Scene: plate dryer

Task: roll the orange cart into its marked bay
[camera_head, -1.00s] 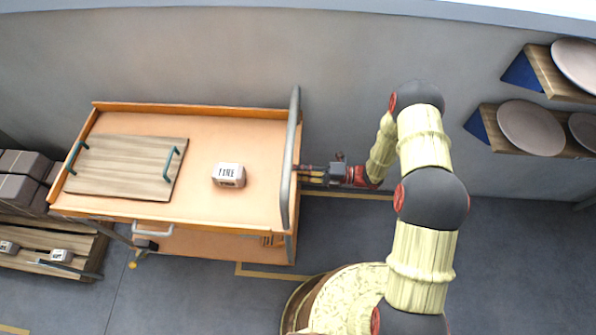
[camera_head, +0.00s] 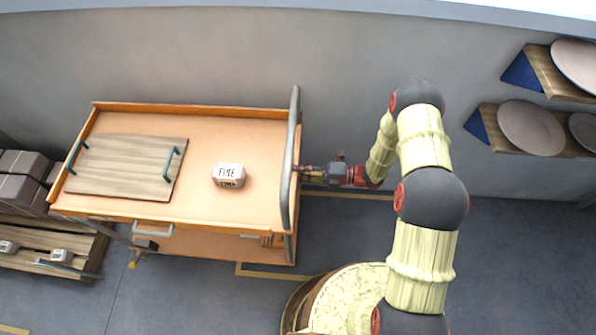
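The orange cart (camera_head: 245,125) stands against the back wall, left of my arm. Its upright grey push handle (camera_head: 290,150) is at its right end. My gripper (camera_head: 305,171) points left at the handle, with its fingertips at or very near the bar. The fingers are small and partly lost against the handle, so I cannot tell whether they are open or shut. Yellow floor lines (camera_head: 350,195) show right of the cart, and another yellow corner (camera_head: 270,273) shows at its front right. The cart hides the rest of this marking.
A wooden board (camera_head: 125,165) with two green handles and a labelled block (camera_head: 228,175) lie on the cart top. A low pallet (camera_head: 85,262) with grey boxes is close at left. Wall shelves hold plates (camera_head: 530,127) at right. A round patterned object (camera_head: 330,300) is in front.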

